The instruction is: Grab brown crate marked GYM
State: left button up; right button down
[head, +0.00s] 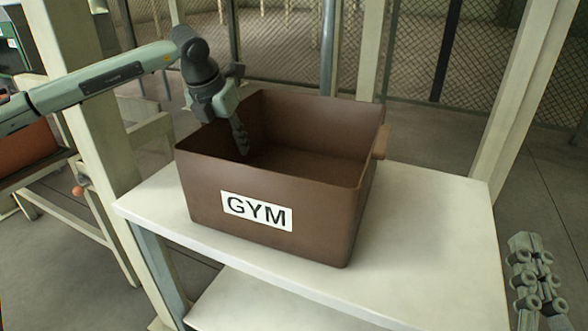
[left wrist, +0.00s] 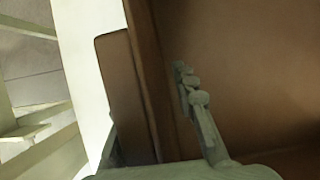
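The brown crate (head: 265,188) with a white GYM label (head: 257,211) stands upright on a white table and looks empty. My left gripper (head: 232,135) is at its left wall, pointing down. One finger is inside the crate; the other is hidden behind the wall in the head view. In the left wrist view the crate's wall and side handle (left wrist: 122,95) lie between the fingers, and the inner finger looks apart from the wall. My right gripper (head: 532,275) is at the lower right, off the table and away from the crate; its finger gap is unclear.
The white table (head: 430,235) is bare to the right of the crate. Pale posts (head: 515,100) stand at the table's back right and left (head: 85,120). A mesh fence (head: 420,55) is behind. A lower shelf (head: 260,305) shows below the tabletop.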

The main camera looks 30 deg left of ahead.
pick_arm(q)
grip_shut()
jog(key=shift+a+r, duration=0.1)
dwell(0.5)
